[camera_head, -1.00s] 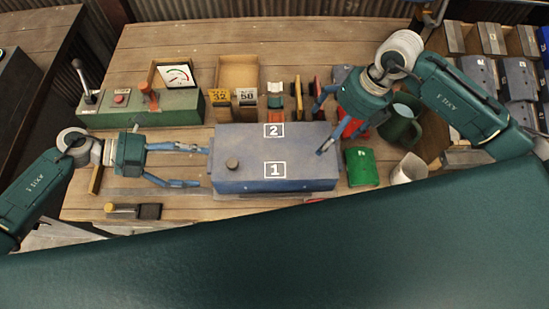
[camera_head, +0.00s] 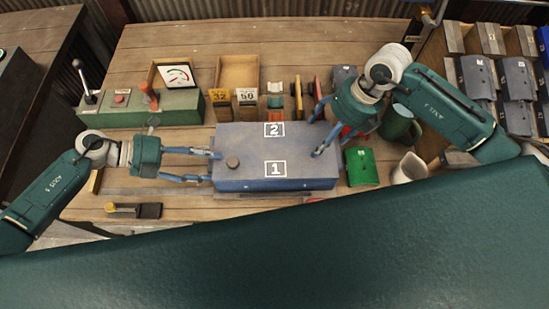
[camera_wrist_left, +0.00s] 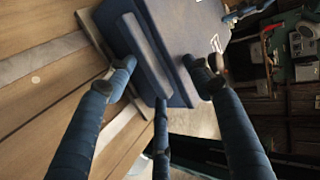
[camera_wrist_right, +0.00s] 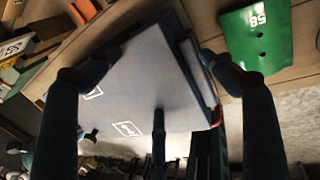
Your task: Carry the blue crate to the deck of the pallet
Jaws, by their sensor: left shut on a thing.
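The blue crate (camera_head: 255,160), a closed box with labels 2 and 1 on top and a round knob, lies lengthwise on the workbench in the head view. It also fills the middle of the right wrist view (camera_wrist_right: 150,75). My left gripper (camera_head: 212,166) is shut on the crate's left end; its fingers meet the end ledge in the left wrist view (camera_wrist_left: 165,75). My right gripper (camera_head: 318,132) is open, with its fingers spread on either side of the crate's right end; contact there is unclear. I cannot make out the pallet.
A green control box (camera_head: 150,108) with a lever stands behind left, beside a wooden tray (camera_head: 238,72) with number tags. A small tool (camera_head: 134,210) lies front left.

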